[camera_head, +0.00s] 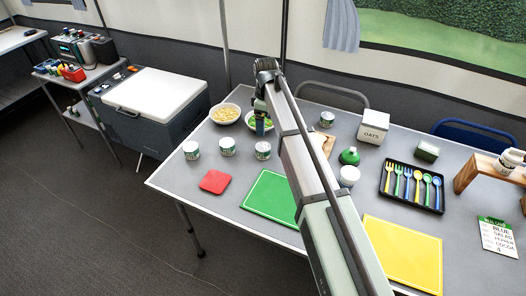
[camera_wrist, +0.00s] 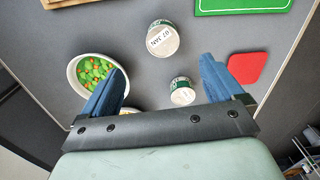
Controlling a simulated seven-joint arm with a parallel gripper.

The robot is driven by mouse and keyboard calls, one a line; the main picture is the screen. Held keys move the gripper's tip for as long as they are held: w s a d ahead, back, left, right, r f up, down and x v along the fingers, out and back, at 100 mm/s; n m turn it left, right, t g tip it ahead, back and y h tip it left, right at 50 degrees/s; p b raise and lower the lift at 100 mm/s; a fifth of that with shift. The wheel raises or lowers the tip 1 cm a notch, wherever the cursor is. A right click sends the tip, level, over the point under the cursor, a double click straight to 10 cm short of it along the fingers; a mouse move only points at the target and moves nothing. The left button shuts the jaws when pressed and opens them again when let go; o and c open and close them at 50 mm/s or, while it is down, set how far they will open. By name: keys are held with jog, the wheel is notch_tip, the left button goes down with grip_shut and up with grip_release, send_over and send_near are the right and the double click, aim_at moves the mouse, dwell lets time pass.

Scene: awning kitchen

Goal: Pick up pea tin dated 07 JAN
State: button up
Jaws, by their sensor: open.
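Three white-topped tins with green bands stand in a row on the grey table: left tin (camera_head: 191,150), middle tin (camera_head: 227,147) and right tin (camera_head: 263,150). In the wrist view, a tin (camera_wrist: 163,40) has a lid date that appears to read 07 JAN, upside down; it seems to be the right one of the row. A second tin (camera_wrist: 182,92) is nearer my fingers, its date too small to read. My gripper (camera_wrist: 163,78), also in the head view (camera_head: 261,125), is open and empty above the table, with the 07 JAN tin beyond its fingertips.
A bowl of peas and carrots (camera_wrist: 92,73) lies by my left finger. A pasta bowl (camera_head: 224,113) stands behind the row. A red mat (camera_head: 214,181) and green board (camera_head: 268,196) lie in front. Another tin (camera_head: 327,119) stands farther right.

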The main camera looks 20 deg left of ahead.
aim_at(263, 146)
notch_tip(263, 146, down, 8)
jog(key=shift+w+d+f, duration=0.1)
jog(key=shift+f, duration=0.1)
jog(key=shift+s+a+f, duration=0.1)
jog(key=shift+f, duration=0.8)
jog(key=shift+s+a+f, duration=0.15)
jog(key=shift+f, duration=0.75)
jog(key=shift+s+a+f, duration=0.1)
jog(key=shift+f, duration=0.8)
jog(key=c, duration=1.2)
